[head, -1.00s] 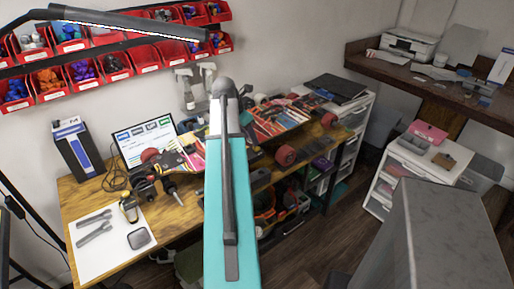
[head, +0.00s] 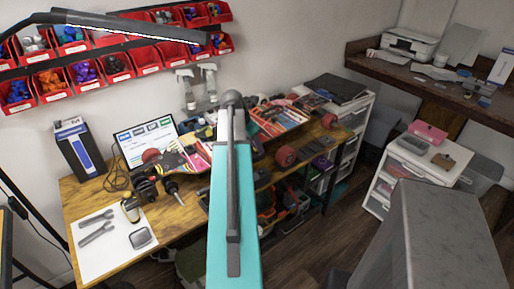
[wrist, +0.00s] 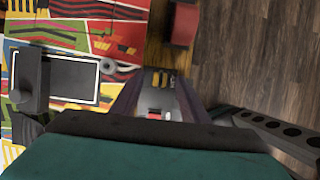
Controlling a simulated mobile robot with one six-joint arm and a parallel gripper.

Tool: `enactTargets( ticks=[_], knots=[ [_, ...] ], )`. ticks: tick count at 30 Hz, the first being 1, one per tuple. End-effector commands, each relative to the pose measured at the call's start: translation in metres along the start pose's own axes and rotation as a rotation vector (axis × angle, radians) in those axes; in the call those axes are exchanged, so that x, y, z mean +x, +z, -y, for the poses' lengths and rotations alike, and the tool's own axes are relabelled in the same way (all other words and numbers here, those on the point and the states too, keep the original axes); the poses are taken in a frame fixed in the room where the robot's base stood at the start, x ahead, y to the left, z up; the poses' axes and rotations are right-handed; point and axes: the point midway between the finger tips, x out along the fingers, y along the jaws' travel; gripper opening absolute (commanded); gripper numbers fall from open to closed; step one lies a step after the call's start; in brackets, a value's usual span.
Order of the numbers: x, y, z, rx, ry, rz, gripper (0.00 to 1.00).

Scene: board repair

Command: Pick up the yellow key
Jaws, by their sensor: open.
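In the wrist view, my gripper (wrist: 158,88) shows as two dark fingers reaching away from the camera, apart from each other. Small yellow pieces (wrist: 158,77) show between the fingertips, on a grey surface farther off. They are too small to tell whether one is the yellow key. A small red and white piece shows just below them. I see no contact between the fingers and these pieces. In the head view, my turquoise arm covers the middle of the workbench and my gripper is hidden behind it. I cannot make out a yellow key there.
Red bins (head: 52,97) hang on the wall.

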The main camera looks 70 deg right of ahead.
Motion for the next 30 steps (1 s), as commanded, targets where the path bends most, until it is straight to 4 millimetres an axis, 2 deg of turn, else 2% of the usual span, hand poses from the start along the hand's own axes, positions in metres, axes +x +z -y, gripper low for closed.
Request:
enactTargets(
  ticks=[5, 20, 23, 27, 28, 30],
  knots=[
    [0.0060, 0.0000, 0.0001, 0.001, 0.000, 0.000, 0.41],
    [0.0061, 0.0005, 0.0005, 0.001, 0.000, 0.000, 0.41],
    [0.0061, 0.0006, 0.0006, 0.001, 0.000, 0.000, 0.27],
    [0.0062, 0.0007, 0.0007, 0.002, 0.000, 0.000, 0.04],
    [0.0062, 0.0007, 0.0006, 0.002, 0.000, 0.000, 0.00],
    [0.0061, 0.0008, 0.0007, 0.002, 0.000, 0.000, 0.00]
  ],
)
